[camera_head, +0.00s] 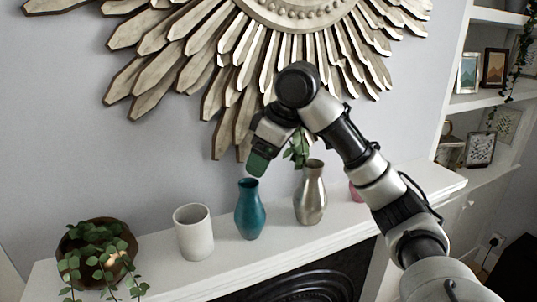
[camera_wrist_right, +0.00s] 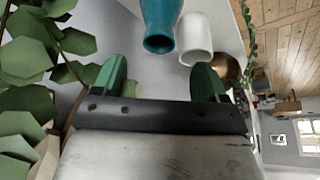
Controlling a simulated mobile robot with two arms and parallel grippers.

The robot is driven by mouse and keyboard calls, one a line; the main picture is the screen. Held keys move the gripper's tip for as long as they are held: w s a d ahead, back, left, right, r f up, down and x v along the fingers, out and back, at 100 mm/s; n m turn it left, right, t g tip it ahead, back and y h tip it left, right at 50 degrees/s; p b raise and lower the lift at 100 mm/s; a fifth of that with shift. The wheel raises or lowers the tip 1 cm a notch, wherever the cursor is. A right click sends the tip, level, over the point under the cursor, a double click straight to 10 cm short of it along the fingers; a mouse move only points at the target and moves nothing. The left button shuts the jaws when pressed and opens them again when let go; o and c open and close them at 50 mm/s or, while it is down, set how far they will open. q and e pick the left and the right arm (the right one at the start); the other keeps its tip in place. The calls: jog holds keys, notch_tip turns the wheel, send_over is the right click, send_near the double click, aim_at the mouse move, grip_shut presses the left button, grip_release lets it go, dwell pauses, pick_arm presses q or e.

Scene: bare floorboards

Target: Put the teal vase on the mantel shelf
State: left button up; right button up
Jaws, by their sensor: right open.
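The teal vase (camera_head: 250,212) stands upright on the white mantel shelf (camera_head: 225,268), between a white cup and a silver vase. My right gripper (camera_head: 257,163) is above the teal vase's mouth in the head view and looks clear of it. In the right wrist view its two green fingers (camera_wrist_right: 161,78) are spread with nothing between them. The teal vase (camera_wrist_right: 162,22) shows at the top of that view, beyond the fingertips. My left gripper is not in view.
The white cup (camera_head: 193,232) is left of the teal vase. The silver vase (camera_head: 311,196) with green leaves (camera_head: 298,150) is close on its right. A leafy brown bowl (camera_head: 124,238) is at the far left. A pink object (camera_head: 355,193) is partly hidden by my arm. A sunburst ornament (camera_head: 150,85) hangs behind.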

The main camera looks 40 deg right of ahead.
jog(key=shift+v, duration=1.35)
